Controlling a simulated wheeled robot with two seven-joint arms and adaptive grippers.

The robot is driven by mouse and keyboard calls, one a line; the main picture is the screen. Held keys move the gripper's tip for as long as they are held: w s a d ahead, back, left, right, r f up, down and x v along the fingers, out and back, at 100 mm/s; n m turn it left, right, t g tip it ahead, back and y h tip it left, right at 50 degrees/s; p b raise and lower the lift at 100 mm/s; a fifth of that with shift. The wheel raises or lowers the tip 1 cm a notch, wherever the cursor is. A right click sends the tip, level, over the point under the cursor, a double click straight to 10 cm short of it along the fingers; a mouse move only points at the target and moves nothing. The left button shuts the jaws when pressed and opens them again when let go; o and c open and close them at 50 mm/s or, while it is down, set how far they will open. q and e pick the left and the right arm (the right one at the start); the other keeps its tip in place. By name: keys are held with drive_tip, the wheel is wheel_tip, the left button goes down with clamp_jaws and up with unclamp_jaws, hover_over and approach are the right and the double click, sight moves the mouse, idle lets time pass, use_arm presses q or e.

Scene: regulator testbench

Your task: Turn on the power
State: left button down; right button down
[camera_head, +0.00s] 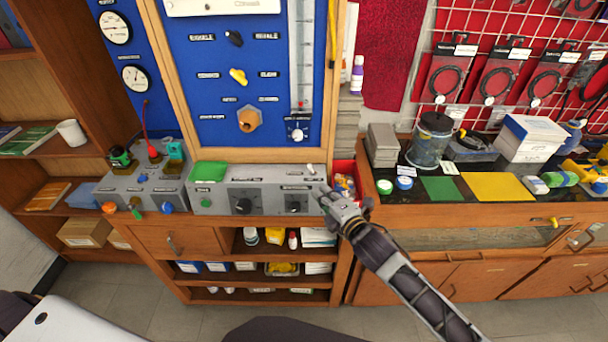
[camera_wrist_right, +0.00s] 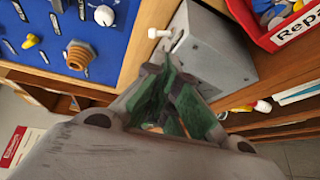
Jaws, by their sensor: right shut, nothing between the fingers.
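A grey control box (camera_head: 265,200) stands on the wooden bench below the blue panel. It has two black knobs (camera_head: 243,206), a green button and a small white toggle (camera_head: 311,169) on its top right edge. My right gripper (camera_head: 325,192) is shut and empty at the right end of the box. In the right wrist view its green-padded fingers (camera_wrist_right: 168,72) are together in front of the grey box (camera_wrist_right: 222,52). The white toggle (camera_wrist_right: 160,33) stands out just beyond the fingertips, apart from them in the picture. My left gripper is not in view.
A red bin (camera_head: 344,170) stands just right of the box, close to my gripper. A second grey unit (camera_head: 145,190) with coloured knobs is at the left. The blue panel (camera_head: 205,105) with knobs rises behind. A cluttered black counter lies at the right.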

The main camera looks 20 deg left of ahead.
sight(302, 180)
drive_tip(key=shift+s+a+r+n+y, duration=0.35)
drive_tip(key=shift+a+r+n+y, duration=0.1)
drive_tip(key=shift+r+n, duration=0.2)
drive_tip(key=shift+f, duration=0.1)
drive_tip(key=shift+w, duration=0.1)
drive_tip(key=shift+p+x, duration=0.5)
drive_tip(key=shift+x, duration=4.45)
